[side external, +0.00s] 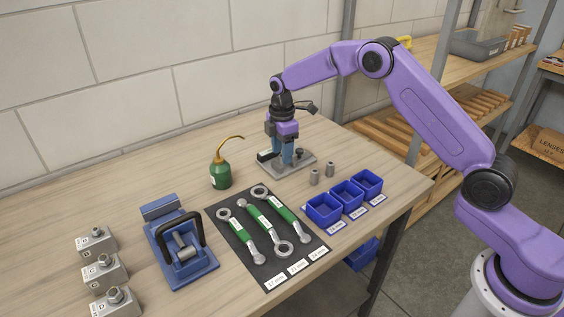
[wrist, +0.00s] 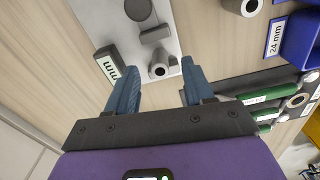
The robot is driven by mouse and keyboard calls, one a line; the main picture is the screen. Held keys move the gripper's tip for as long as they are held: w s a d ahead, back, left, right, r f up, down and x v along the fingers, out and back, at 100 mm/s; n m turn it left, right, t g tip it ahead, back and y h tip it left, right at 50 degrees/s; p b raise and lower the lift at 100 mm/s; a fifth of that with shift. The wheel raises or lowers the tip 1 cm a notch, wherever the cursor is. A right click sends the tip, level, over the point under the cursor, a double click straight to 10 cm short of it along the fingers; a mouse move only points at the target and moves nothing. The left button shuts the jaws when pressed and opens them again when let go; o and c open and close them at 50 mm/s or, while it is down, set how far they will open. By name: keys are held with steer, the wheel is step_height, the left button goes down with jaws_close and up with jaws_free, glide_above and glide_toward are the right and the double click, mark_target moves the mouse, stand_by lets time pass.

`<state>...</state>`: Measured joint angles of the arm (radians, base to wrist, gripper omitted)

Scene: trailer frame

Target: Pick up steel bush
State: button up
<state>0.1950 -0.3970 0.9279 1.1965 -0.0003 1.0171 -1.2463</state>
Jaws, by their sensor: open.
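My gripper (side external: 282,160) points down over a grey plate (side external: 303,165), its two blue fingers apart and empty. In the wrist view my gripper (wrist: 158,65) has a short grey steel bush (wrist: 159,71) with a dark bore between and just beyond its fingertips. This bush appears to be at the plate (wrist: 100,20); I cannot tell its exact height below the fingers. In the side view the fingers seem to hide it. Two more grey bushes (side external: 314,177) (side external: 330,169) stand upright on the table, right of the plate. One bush (wrist: 242,6) shows at the wrist view's top edge.
Dark round parts (wrist: 155,33) and a labelled block (wrist: 107,63) are close to the fingers. Blue bins (side external: 324,209) stand in front right, green-handled wrenches (side external: 258,215) lie on a black mat, and a green oil can (side external: 220,174) stands left. Bare tabletop (side external: 110,205) lies farther left.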

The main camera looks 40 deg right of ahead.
steer(key=shift+f, duration=0.55)
jaws_close()
steer(key=shift+r, duration=0.15)
steer(key=shift+r, duration=0.65)
steer(key=s+d+r, duration=0.1)
steer(key=s+r, duration=1)
steer(key=s, duration=0.3)
steer(key=shift+d+r, duration=0.2)
steer(key=shift+d, duration=0.15)
